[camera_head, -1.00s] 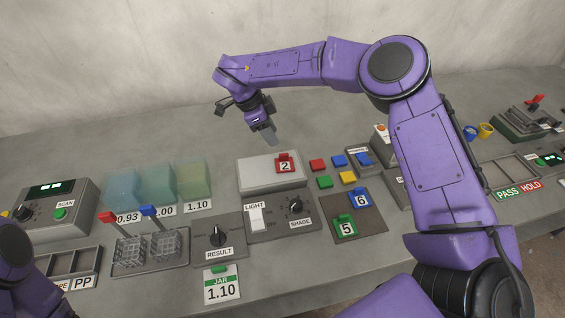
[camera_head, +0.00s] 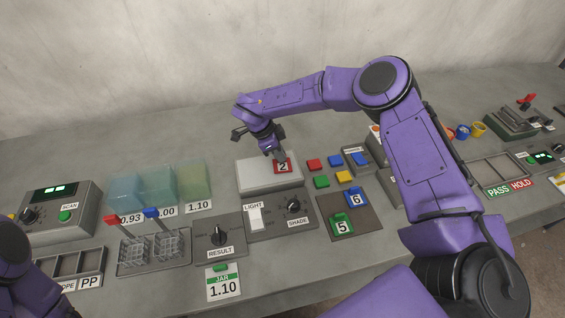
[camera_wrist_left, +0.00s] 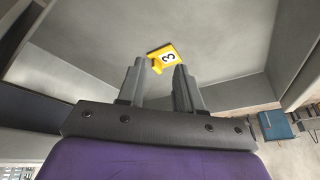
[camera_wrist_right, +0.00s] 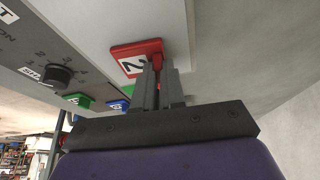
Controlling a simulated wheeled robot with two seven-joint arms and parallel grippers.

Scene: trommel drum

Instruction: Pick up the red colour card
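The red colour card (camera_head: 283,167), marked 2, lies on the right part of the pale light panel (camera_head: 255,178) in the head view. My right gripper (camera_head: 280,157) is over it from behind. In the right wrist view the red card (camera_wrist_right: 126,62) is just beyond the fingertips, and its red raised tab sits in the narrow gap between the fingers (camera_wrist_right: 160,72), which look shut on it. The card still appears to rest on the panel. My left gripper (camera_wrist_left: 158,75) is open and empty, with a yellow card (camera_wrist_left: 165,55) marked 3 beyond its tips.
Red, blue, green and yellow blocks (camera_head: 321,181) lie right of the panel. A dark tray (camera_head: 365,224) holds the green 5 and blue 6 cards. The light and shade box (camera_head: 277,222) is in front. Clear tinted blocks (camera_head: 157,186) stand left.

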